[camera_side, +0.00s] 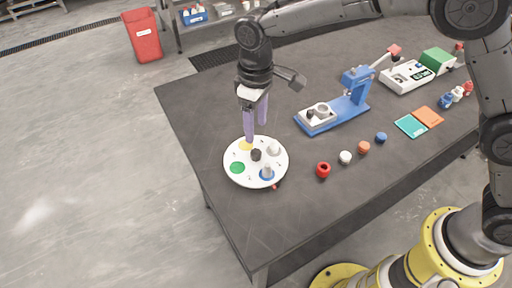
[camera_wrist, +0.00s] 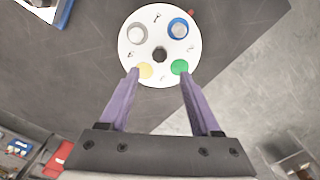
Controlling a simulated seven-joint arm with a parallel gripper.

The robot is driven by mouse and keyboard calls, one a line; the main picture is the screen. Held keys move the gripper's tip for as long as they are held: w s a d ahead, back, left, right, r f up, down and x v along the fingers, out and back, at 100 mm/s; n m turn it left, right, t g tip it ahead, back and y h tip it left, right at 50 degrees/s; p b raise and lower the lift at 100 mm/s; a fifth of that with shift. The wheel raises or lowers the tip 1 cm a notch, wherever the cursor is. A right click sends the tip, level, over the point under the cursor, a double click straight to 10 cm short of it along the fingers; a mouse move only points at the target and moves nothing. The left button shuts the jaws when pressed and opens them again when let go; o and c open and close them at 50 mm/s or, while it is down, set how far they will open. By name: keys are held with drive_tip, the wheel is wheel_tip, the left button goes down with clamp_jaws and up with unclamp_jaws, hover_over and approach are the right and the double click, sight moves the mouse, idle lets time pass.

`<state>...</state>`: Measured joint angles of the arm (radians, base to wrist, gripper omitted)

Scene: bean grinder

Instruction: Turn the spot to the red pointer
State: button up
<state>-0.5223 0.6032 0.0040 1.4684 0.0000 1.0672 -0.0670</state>
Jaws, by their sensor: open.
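A white round turntable (camera_side: 238,178) lies on the dark table, with a black central knob (camera_side: 256,155). It bears a yellow spot (camera_side: 245,145), a green spot (camera_side: 237,168) and a blue spot (camera_wrist: 172,33) under a grey cylinder (camera_side: 267,171). Another pale cylinder (camera_side: 274,149) stands on it. The small red pointer (camera_side: 276,186) is at the rim beside the blue spot; it also shows in the wrist view (camera_wrist: 191,12). My gripper (camera_side: 256,132) is open and empty over the turntable's far side. In the wrist view its fingertips (camera_wrist: 160,72) appear beside the yellow and green spots.
A blue press (camera_side: 348,108), teal and orange squares (camera_side: 411,125) and a green-and-white device (camera_side: 410,76) stand farther right. The table's left edge is close to the turntable.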

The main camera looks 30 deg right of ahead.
sight(256, 152)
wheel_tip(256, 152, down, 9)
idle(0.3)
clamp_jaws()
idle(0.3)
idle(1.2)
